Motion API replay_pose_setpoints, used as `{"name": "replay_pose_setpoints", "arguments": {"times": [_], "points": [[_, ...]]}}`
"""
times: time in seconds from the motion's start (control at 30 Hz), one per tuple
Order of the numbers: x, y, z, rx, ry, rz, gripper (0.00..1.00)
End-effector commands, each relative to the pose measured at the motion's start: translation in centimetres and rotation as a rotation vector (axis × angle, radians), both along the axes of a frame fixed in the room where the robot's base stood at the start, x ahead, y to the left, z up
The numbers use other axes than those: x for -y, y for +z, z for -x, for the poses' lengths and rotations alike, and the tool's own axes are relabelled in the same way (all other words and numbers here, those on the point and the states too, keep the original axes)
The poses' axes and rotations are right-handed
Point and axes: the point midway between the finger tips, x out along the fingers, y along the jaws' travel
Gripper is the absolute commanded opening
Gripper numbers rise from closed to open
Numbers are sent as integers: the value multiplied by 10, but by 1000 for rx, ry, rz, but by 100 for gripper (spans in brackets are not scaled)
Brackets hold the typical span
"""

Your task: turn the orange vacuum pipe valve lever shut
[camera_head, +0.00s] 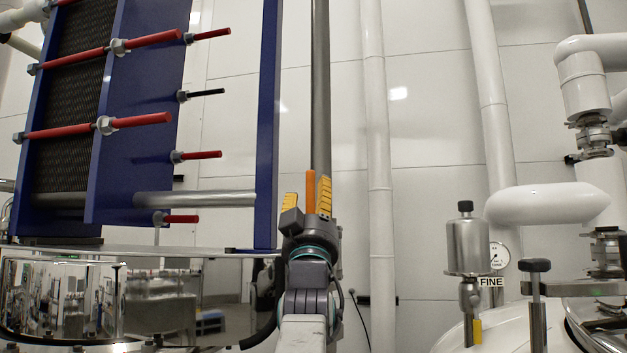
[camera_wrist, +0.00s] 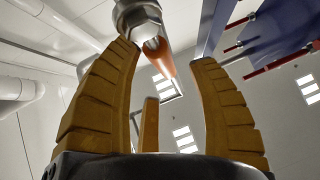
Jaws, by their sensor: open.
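The orange valve lever (camera_head: 311,190) points upright in the head view, in front of the grey vertical pipe. It shows in the wrist view (camera_wrist: 167,60) hanging from a metal valve fitting (camera_wrist: 140,20). My gripper (camera_head: 308,192) has yellow ribbed fingers, spread on either side of the lever in the head view. In the wrist view my gripper (camera_wrist: 165,60) is open, and the lever appears between its two long fingertips. The left fingertip appears close to the metal fitting; I cannot tell whether they touch. The valve body is hidden behind my gripper in the head view.
A blue plate frame (camera_head: 135,100) with red-sleeved rods (camera_head: 140,120) stands at the left above a shiny tank (camera_head: 60,300). White pipes (camera_head: 378,150) run up the wall. At the right are a white tank and a metal fitting (camera_head: 467,245) labelled "FINE".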

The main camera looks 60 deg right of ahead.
Motion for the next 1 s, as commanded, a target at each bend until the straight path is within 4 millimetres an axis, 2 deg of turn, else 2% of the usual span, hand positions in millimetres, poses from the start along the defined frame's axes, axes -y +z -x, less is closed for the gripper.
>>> {"name": "replay_pose_setpoints", "arguments": {"times": [0.03, 0.27, 0.8, 1.0], "points": [[4, 7, -2, -1, 0, -2, 54], [15, 18, -7, 0, 0, -1, 54], [19, 20, -9, 0, 0, -1, 55], [19, 20, -9, 0, 0, -1, 37]]}}
